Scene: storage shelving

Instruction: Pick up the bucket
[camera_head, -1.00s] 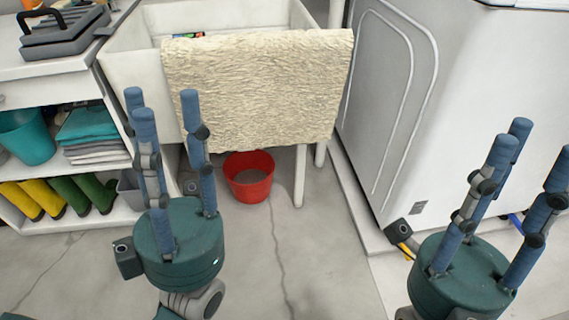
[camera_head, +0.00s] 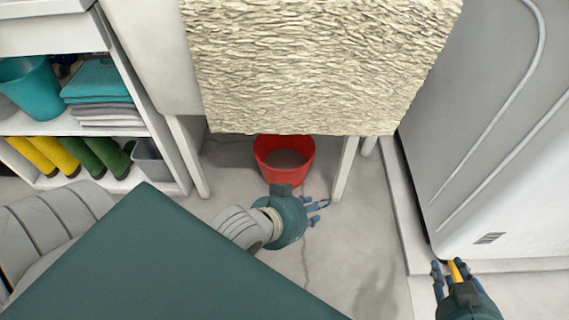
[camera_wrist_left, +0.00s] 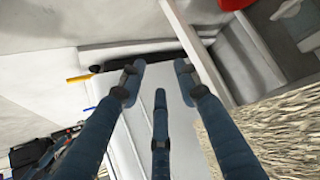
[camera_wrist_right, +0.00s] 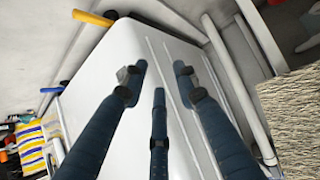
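The red bucket (camera_head: 284,160) stands upright on the floor under the sink, open side up, its back rim close below the hanging towel. My left gripper (camera_head: 318,211) is just in front of the bucket in the head view, fingers pointing right, not around it. Its fingers are spread and empty in the left wrist view (camera_wrist_left: 157,82). A red patch (camera_wrist_left: 286,9) at that view's top right edge may be the bucket. My right gripper (camera_head: 449,270) is low at the right, beside the white machine. Its fingers are spread and empty in the right wrist view (camera_wrist_right: 158,82).
A cream towel (camera_head: 320,65) hangs from the sink, above the bucket. Sink legs (camera_head: 344,170) stand on both sides. A white machine (camera_head: 490,130) fills the right. A shelf with boots (camera_head: 50,155) and a teal bucket (camera_head: 30,85) is left. Floor in front is clear.

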